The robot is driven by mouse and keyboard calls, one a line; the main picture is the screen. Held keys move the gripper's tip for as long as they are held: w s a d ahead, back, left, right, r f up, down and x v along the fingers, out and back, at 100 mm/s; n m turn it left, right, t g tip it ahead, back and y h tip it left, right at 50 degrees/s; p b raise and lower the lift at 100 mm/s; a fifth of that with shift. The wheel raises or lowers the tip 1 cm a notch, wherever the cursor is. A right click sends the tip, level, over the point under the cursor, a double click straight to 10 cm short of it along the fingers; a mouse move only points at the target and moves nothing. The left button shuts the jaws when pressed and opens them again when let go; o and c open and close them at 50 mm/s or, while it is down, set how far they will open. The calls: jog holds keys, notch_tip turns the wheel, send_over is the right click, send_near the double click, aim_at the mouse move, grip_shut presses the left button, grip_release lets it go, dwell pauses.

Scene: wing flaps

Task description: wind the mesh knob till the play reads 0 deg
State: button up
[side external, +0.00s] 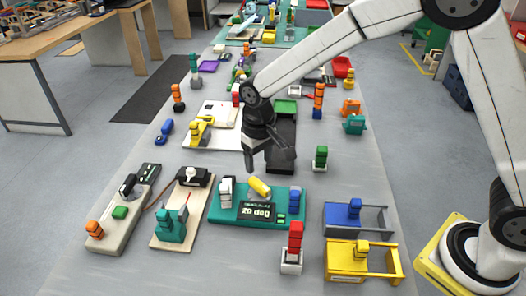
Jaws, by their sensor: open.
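A teal base (221,215) stands at the front middle of the table. Its dark display (257,212) reads "20 deg", with a smaller line above too small to read surely. A tilted yellow cylinder (259,186) sits at the back of this base, with a grey-white block-like part (226,191) to its left and a dark blue part (294,200) to its right. I cannot tell which of these is the mesh knob. My black gripper (251,166) points down just above and behind the yellow cylinder. It is open, with nothing seen between its fingers, and looks apart from the cylinder.
A white base with a teal part (171,228) stands left of the teal base, and a grey base with a green button (120,212) farther left. A red stack (295,240) stands close in front; blue (355,209) and yellow (361,250) pieces stand right. Bare table lies in front left.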

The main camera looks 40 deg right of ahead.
aim_at(259, 183)
jog(key=shift+f, duration=0.1)
jog(key=shift+f, duration=3.8)
jog(key=shift+c, duration=0.2)
grip_shut()
